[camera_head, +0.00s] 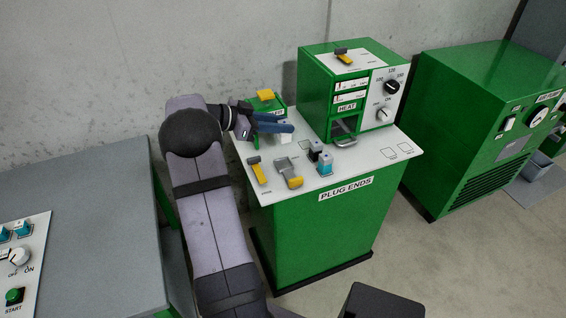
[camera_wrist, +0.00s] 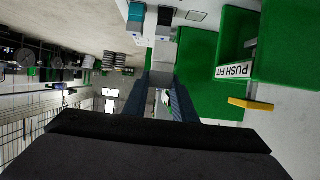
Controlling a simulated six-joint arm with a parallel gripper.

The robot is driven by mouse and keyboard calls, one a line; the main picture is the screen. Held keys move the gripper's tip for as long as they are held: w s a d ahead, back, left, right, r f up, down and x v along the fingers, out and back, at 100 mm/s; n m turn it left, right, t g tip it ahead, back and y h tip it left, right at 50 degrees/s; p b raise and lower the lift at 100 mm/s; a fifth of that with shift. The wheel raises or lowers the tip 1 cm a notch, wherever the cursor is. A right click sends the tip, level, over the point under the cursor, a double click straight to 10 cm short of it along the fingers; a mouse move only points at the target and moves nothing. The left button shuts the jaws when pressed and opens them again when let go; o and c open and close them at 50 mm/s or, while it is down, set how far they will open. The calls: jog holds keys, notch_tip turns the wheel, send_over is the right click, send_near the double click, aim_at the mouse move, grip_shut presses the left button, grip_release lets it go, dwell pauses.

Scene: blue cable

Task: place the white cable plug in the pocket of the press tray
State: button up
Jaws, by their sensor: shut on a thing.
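My gripper (camera_head: 289,127) is over the back left of the white bench top, with its blue fingers closed on a small white plug (camera_head: 286,137). The plug shows below the fingertips; I cannot tell whether it touches the bench. In the wrist view the fingers (camera_wrist: 170,98) point up the picture, with a small pale part between them. A grey tray with a yellow handle (camera_head: 287,172) lies at the front of the bench. I cannot tell whether it is the press tray. Its pocket is not clear. The blue cable is not clearly visible.
A green heat box (camera_head: 316,92) stands at the back right, its lower opening facing front. A small green push-fit box (camera_head: 268,103) with a yellow lever is behind my gripper. Black (camera_head: 316,150) and teal (camera_head: 325,164) blocks and a yellow-handled tool (camera_head: 258,172) stand on the bench.

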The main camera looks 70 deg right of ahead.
jog(key=shift+f+p, duration=0.5)
jog(key=shift+f, duration=4.4)
jog(key=shift+f, duration=0.15)
jog(key=o, duration=1)
jog(key=shift+o, duration=0.2)
jog(key=shift+w, duration=0.1)
jog(key=b+v, duration=0.2)
jog(key=v, duration=1)
